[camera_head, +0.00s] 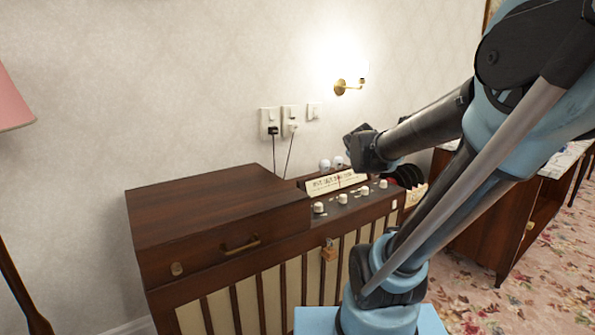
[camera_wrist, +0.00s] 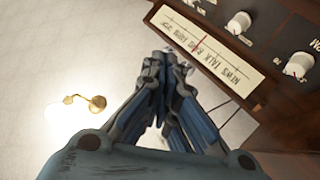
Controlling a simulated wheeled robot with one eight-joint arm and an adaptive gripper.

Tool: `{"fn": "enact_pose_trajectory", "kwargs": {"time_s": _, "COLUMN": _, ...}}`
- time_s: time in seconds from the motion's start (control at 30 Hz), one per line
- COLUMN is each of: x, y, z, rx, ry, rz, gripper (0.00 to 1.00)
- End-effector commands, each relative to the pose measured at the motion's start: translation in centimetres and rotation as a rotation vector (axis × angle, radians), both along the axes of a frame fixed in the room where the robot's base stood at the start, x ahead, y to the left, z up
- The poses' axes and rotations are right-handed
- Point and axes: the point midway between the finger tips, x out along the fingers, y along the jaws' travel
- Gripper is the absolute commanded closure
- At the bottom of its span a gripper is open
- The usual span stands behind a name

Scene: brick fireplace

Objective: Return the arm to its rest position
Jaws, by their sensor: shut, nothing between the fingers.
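In the head view my gripper (camera_head: 355,142) is at the end of my raised, bent arm, above the back right part of a wooden radio cabinet (camera_head: 205,207). In the wrist view my gripper (camera_wrist: 160,62) has its fingers together with nothing seen between them. The fingertips show near the edge of the cabinet's dial panel (camera_wrist: 212,55); I cannot tell whether they touch it. The dial panel and several white knobs also show in the head view, just below my gripper.
A lit wall lamp (camera_head: 342,87) is on the wall behind. Sockets (camera_head: 268,122) with plugged cords are left of my gripper. Black records (camera_head: 408,175) stand at the cabinet's right end. A wooden sideboard (camera_head: 515,222) is at right, and a pink lampshade (camera_head: 12,103) at far left.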

Motion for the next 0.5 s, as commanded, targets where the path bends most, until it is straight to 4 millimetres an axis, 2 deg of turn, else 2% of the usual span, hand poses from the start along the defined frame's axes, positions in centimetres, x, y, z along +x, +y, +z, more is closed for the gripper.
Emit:
{"fn": "enact_pose_trajectory", "kwargs": {"time_s": 0.03, "x": -2.2, "y": -0.7, "z": -1.7, "rx": 0.048, "ry": 0.057, "rz": -0.046, "gripper": 1.0}}
{"fn": "enact_pose_trajectory", "kwargs": {"time_s": 0.1, "x": -5.1, "y": -1.2, "z": -4.0, "rx": 0.118, "ry": 0.143, "rz": -0.107, "gripper": 1.0}}
{"fn": "enact_pose_trajectory", "kwargs": {"time_s": 0.23, "x": -10.9, "y": -1.3, "z": -8.3, "rx": 0.247, "ry": 0.305, "rz": -0.209, "gripper": 1.0}}
{"fn": "enact_pose_trajectory", "kwargs": {"time_s": 0.4, "x": -18.6, "y": 0.1, "z": -13.1, "rx": 0.404, "ry": 0.523, "rz": -0.315, "gripper": 1.0}}
{"fn": "enact_pose_trajectory", "kwargs": {"time_s": 0.5, "x": -22.4, "y": 1.3, "z": -15.0, "rx": 0.475, "ry": 0.633, "rz": -0.354, "gripper": 1.0}}
